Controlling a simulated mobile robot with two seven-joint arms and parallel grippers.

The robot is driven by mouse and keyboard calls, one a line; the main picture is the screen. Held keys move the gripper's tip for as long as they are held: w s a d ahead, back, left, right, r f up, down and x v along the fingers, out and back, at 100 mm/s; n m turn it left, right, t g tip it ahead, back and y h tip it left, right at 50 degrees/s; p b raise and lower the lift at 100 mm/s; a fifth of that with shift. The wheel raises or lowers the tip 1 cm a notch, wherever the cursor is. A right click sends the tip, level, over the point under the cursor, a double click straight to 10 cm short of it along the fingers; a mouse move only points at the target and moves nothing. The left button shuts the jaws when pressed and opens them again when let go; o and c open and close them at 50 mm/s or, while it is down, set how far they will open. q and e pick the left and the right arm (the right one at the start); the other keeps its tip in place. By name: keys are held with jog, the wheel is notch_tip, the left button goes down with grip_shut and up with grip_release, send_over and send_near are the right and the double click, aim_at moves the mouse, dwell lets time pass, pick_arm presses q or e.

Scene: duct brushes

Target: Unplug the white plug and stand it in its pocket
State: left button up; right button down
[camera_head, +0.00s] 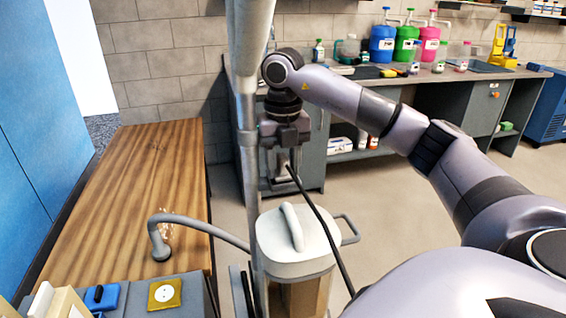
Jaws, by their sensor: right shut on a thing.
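My right gripper (283,170) hangs pointing down near the middle of the head view, beside the upright pole. It is shut on the white plug, which is mostly hidden between the fingers. A black cord (322,222) runs from the fingers down past the lidded canister. A yellow socket plate with a white round face (165,294) lies on the grey bench top at the lower left, well away from the gripper, with nothing plugged in. Beside it is a blue block with a black part (101,297); I cannot tell whether this is the pocket. My left gripper is out of view.
A canister with a pale lid and handle (296,243) stands below the gripper. A grey hose (205,225) arches from it to the wooden surface (130,190). The pole (250,180) stands close left of the gripper. A lab bench (440,78) with bottles is behind.

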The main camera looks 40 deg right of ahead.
jog(key=c, duration=0.6)
grip_release()
jog(key=shift+f, duration=0.25)
jog(key=shift+o, duration=0.3)
jog(key=shift+s, duration=0.1)
jog(key=shift+r, duration=0.45)
notch_tip(320, 180, up, 5)
jog(key=shift+r+p, duration=0.15)
jog(key=shift+p, duration=0.5)
jog(key=shift+r, duration=0.7)
notch_tip(320, 180, up, 3)
jog(key=p, duration=0.4)
jog(key=shift+r, duration=0.15)
jog(key=shift+r+p, duration=0.35)
jog(key=shift+r, duration=0.55)
